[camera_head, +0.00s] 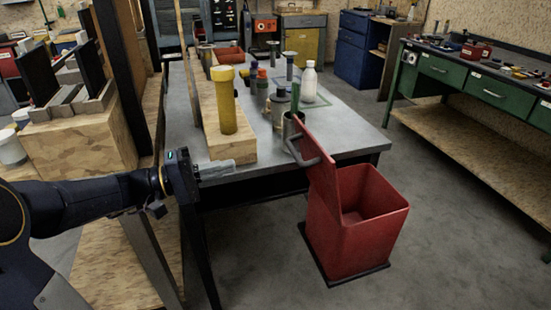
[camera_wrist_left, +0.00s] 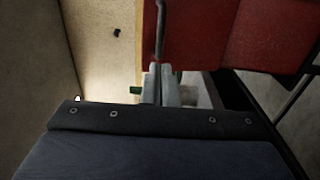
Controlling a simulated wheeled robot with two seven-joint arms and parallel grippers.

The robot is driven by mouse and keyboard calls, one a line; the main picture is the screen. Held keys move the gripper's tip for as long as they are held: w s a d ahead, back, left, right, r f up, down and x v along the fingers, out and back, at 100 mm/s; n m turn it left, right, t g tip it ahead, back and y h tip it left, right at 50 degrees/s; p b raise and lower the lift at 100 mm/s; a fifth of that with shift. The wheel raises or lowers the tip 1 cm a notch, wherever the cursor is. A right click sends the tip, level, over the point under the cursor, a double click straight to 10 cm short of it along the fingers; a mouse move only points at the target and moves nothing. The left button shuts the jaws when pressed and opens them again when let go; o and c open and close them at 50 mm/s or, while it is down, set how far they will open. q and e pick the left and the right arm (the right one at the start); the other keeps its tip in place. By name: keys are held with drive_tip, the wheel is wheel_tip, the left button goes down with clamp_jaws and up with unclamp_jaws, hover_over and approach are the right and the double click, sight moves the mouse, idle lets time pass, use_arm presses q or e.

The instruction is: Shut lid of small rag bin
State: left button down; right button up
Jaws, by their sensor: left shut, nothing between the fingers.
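The red rag bin (camera_head: 345,235) stands on the floor at the front right end of the grey table. Its lid (camera_head: 317,160) is open, standing roughly upright on the bin's left side. A grey bar handle (camera_head: 303,158) sticks out from the lid. My left gripper (camera_head: 228,170) is shut and empty, left of the lid with a gap in the head view. In the left wrist view, my left gripper's fingers (camera_wrist_left: 160,75) are together, and the handle (camera_wrist_left: 160,30) shows just beyond their tips against red (camera_wrist_left: 205,30). Whether they touch is unclear. My right gripper is out of view.
The grey table (camera_head: 345,130) carries a yellow cylinder (camera_head: 228,105), a wooden board (camera_head: 212,115), a white bottle (camera_head: 309,82) and several small items near the lid. A green workbench (camera_head: 465,85) stands at right. The floor (camera_head: 440,210) right of the bin is clear.

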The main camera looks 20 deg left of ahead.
sight(291, 152)
use_arm(q)
drive_tip(key=x, duration=1.2)
drive_tip(key=shift+p, duration=0.35)
